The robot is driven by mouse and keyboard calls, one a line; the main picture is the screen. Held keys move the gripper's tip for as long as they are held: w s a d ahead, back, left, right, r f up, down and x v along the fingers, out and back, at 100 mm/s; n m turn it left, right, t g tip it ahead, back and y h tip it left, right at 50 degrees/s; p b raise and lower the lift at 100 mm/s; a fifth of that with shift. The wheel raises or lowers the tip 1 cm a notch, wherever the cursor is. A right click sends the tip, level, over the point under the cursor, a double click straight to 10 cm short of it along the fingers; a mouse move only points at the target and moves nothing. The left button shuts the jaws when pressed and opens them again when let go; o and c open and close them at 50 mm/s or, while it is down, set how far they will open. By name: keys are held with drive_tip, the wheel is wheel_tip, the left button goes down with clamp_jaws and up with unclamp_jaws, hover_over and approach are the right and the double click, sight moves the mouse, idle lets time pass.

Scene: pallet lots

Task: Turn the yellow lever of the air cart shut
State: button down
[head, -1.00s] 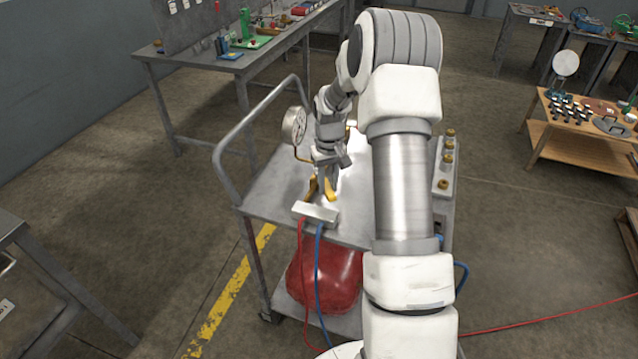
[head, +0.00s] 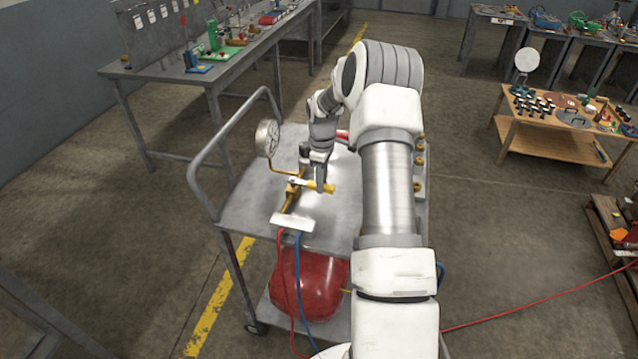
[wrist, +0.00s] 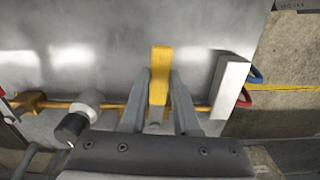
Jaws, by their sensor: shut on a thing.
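The yellow lever (head: 322,187) sits on a brass valve and pipe (head: 291,198) on top of the grey air cart (head: 250,200). It points right, roughly square across the pipe. My gripper (head: 321,186) reaches down from above and is shut on the lever. In the wrist view the lever (wrist: 160,75) lies between my two fingers (wrist: 158,88), and the brass pipe (wrist: 115,107) runs crosswise beneath them. The fingers partly hide the valve body in the wrist view.
A round gauge (head: 267,137) stands on the pipe near the cart's handle rail (head: 195,165). A pale block (head: 292,222) with a red and a blue hose is at the cart's near edge. A red tank (head: 310,285) sits below. Benches stand behind.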

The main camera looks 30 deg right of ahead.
drive_tip(key=shift+w+d+r+n, duration=0.1)
drive_tip(key=shift+w+d+n, duration=0.15)
drive_tip(key=shift+n, duration=0.15)
drive_tip(key=c, duration=0.6)
unclamp_jaws()
drive_tip(key=shift+c, duration=0.2)
wheel_tip(320, 180, up, 17)
drive_tip(key=p, duration=0.1)
drive_tip(key=shift+r, duration=0.2)
